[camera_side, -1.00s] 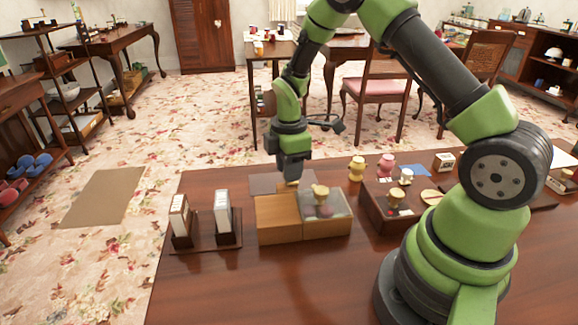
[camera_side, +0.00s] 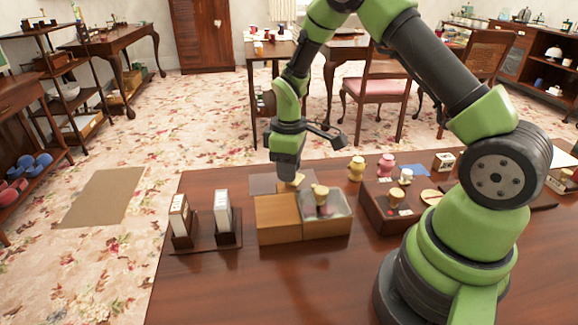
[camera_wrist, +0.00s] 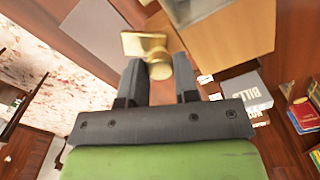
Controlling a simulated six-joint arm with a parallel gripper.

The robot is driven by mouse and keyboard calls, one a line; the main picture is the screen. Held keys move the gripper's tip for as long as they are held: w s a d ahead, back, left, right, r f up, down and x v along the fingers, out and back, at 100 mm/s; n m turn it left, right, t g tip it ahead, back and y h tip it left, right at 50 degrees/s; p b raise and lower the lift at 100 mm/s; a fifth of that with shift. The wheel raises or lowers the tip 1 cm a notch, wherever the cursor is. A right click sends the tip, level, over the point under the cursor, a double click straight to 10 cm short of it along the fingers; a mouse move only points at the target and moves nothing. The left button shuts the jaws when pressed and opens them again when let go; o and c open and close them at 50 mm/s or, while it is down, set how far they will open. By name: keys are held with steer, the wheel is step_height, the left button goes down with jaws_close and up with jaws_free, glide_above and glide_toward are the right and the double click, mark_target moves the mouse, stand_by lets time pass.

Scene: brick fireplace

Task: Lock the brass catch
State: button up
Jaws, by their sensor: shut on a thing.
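The brass catch (camera_wrist: 144,46) has a flat plate and a round knob. It shows between my fingertips in the wrist view, beside the wooden box. In the side view the catch (camera_side: 297,180) is a small gold piece at the back of the box (camera_side: 279,222). My gripper (camera_wrist: 160,72) is shut on the catch's knob. In the side view my gripper (camera_side: 287,178) points down behind the box, and its fingertips are mostly hidden. The box has a plain wooden left part and a clear-topped right part (camera_side: 338,203). I cannot tell how the catch's plate sits against the box.
Two upright white-labelled holders (camera_side: 223,212) stand left of the box. A dark tray (camera_side: 376,208) with small items is on its right. Yellow (camera_side: 356,169) and pink (camera_side: 386,166) figures stand behind the tray. The table front is clear.

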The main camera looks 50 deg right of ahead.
steer(key=m, duration=0.5)
steer(key=shift+m, duration=0.3)
steer(key=m, duration=0.4)
steer(key=shift+m, duration=0.3)
steer(key=o, duration=0.9)
steer(key=shift+r, duration=0.1)
step_height(320, 180, up, 10)
steer(key=shift+f, duration=0.1)
